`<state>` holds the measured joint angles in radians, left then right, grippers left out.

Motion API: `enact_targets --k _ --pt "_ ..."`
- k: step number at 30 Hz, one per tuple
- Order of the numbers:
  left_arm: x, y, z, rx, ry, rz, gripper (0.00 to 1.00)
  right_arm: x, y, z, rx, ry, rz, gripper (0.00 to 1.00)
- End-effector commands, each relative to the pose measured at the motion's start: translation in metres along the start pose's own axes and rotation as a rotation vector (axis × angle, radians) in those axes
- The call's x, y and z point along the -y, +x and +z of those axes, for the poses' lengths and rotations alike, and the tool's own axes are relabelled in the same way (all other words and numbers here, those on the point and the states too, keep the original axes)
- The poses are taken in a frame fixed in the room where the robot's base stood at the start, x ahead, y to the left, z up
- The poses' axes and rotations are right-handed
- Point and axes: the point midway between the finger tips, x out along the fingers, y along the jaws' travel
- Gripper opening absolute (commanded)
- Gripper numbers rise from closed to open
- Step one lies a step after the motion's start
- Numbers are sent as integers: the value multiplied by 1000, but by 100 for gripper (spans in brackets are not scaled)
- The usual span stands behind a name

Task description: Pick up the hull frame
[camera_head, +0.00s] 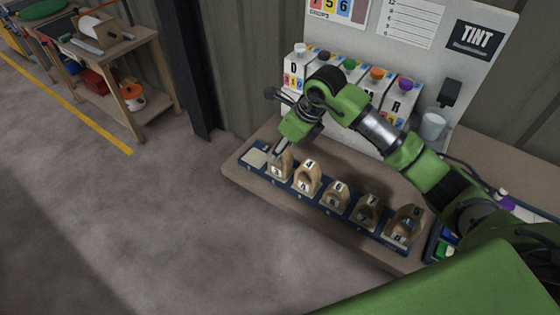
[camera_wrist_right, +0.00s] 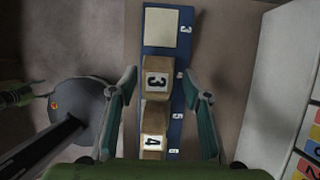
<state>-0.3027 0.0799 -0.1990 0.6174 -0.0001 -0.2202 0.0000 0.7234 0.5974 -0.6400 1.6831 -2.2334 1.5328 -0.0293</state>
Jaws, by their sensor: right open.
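Several wooden hull frames with black numbers on white labels stand in a row on a blue rack (camera_head: 312,197). The frame at the left end (camera_head: 280,170) is partly hidden by my gripper; in the right wrist view it reads 3 (camera_wrist_right: 156,80). The frame marked 4 (camera_head: 307,179) stands beside it and also shows in the right wrist view (camera_wrist_right: 153,142). Further right are frames marked 6 (camera_head: 336,196) and 7 (camera_head: 368,212), then one at the end (camera_head: 404,227). My right gripper (camera_head: 277,153) is open above the 3 frame, its fingers on either side (camera_wrist_right: 160,82).
A pale square pad (camera_head: 253,158) lies at the rack's left end. Behind stand several numbered cartons with coloured caps (camera_head: 348,72), a backboard (camera_head: 470,60) and a white cup (camera_head: 433,125). A dark post (camera_head: 190,70) rises at the left. The floor in front is clear.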

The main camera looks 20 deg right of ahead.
Motion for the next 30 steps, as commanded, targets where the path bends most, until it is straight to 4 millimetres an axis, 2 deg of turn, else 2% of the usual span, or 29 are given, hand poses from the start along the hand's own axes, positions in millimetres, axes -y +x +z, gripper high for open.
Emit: enact_targets --k 5,9,13,22,23,27,28,30 --pt "0 -7 -1 -1 1 0 51 -3 12 1 -2 0 4 44" --pt "0 -19 -3 -2 1 0 51 -6 32 3 -3 2 6 44" --pt "0 -21 -4 -4 1 0 51 -5 50 2 -2 1 4 44" --pt "1 -21 -7 -7 2 0 51 -4 58 2 0 -1 1 44" --pt "1 -21 -7 -7 2 0 51 -4 58 2 0 -1 1 42" --pt "1 -21 -7 -7 2 0 51 -4 57 2 0 -1 1 6" --pt "1 -21 -7 -7 2 0 51 -4 57 2 0 -1 1 0" --pt "1 -21 -7 -7 2 0 51 -4 57 2 0 -1 1 0"
